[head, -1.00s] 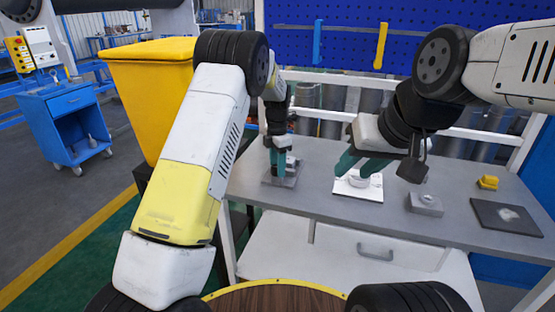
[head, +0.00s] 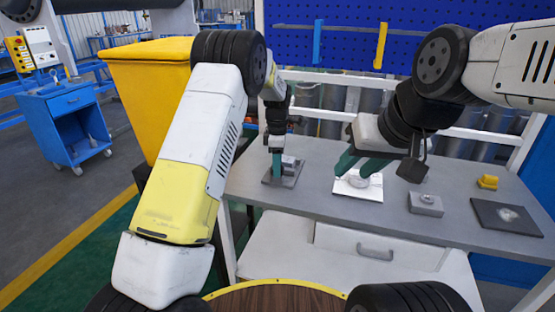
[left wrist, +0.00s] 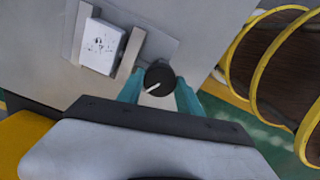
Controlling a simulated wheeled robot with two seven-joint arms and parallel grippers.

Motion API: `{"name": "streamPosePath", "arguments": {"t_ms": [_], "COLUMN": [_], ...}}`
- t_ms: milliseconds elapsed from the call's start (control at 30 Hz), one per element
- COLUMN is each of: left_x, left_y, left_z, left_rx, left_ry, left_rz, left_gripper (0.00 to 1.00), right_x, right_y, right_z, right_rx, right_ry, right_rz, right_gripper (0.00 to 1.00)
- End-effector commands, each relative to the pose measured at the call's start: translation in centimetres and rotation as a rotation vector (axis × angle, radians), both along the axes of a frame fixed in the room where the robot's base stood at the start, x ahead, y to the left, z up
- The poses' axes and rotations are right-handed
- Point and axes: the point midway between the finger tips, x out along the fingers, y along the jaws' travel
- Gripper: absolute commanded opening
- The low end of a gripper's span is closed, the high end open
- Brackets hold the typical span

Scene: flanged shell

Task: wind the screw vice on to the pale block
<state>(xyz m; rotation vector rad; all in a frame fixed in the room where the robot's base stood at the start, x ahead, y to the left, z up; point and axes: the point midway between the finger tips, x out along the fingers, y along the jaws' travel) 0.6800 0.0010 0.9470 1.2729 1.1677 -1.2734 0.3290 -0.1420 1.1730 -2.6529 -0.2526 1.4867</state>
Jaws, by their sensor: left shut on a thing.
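The screw vice (head: 283,180) sits on the left part of the grey bench. In the left wrist view its two upright jaws (left wrist: 131,52) stand on either side of the pale block (left wrist: 101,46), which has dark marks on top. I cannot tell whether both jaws touch the block. My left gripper (head: 277,174) points down at the vice. In the left wrist view its teal fingers (left wrist: 160,93) are shut on the black round knob (left wrist: 159,76), which has a white pointer line. My right gripper (head: 362,166) is open and empty above a white plate.
On the bench to the right are the white plate (head: 349,192) with a round piece, a grey block (head: 425,204), a yellow piece (head: 488,182) and a dark mat (head: 490,225). A yellow bin (head: 150,90) stands left of the bench.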

Motion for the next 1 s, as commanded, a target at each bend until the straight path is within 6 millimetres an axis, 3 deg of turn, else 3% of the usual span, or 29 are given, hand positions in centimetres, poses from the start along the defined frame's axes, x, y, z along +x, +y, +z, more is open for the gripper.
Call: {"name": "streamPosePath", "arguments": {"t_ms": [1000], "left_x": [0.14], "left_y": [0.08], "left_z": [0.18], "left_rx": [0.0], "left_ry": [-0.004], "left_rz": [-0.965], "left_gripper": [0.02], "right_x": [0.0], "right_y": [0.0], "right_z": [0.0], "right_rx": [0.0], "right_ry": [0.0], "right_rz": [0.0], "right_gripper": [0.36]}}
